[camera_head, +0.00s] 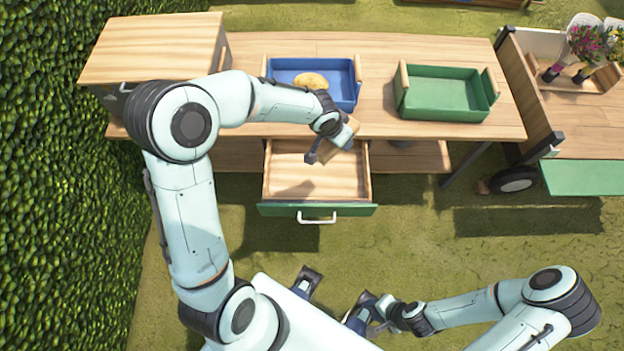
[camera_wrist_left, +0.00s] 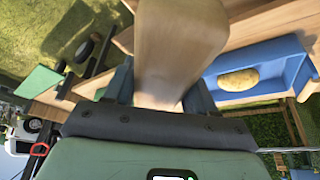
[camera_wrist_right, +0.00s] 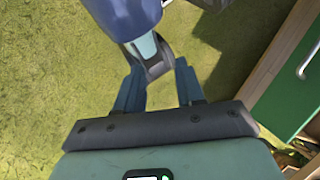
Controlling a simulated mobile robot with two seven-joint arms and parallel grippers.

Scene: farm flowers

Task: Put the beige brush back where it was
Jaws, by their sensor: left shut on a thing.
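The beige brush (camera_wrist_left: 175,50) is held between the fingers of my left gripper (camera_wrist_left: 160,90), which is shut on it. Its smooth wooden surface fills the upper middle of the left wrist view. In the head view my left gripper (camera_head: 328,149) is over the back part of the open drawer (camera_head: 290,180), and the brush is largely hidden by the gripper. My right gripper (camera_head: 358,312) is low near my base, away from the table. In the right wrist view its fingers (camera_wrist_right: 158,90) are apart, with nothing gripped.
A blue tray (camera_head: 350,66) holding a tan oval thing (camera_head: 310,81) stands behind the drawer. A green tray (camera_head: 445,90) stands to its right. A wooden box (camera_head: 155,48) is at the left end of the table. A cart with flower pots (camera_head: 570,72) adjoins on the right. The drawer looks empty.

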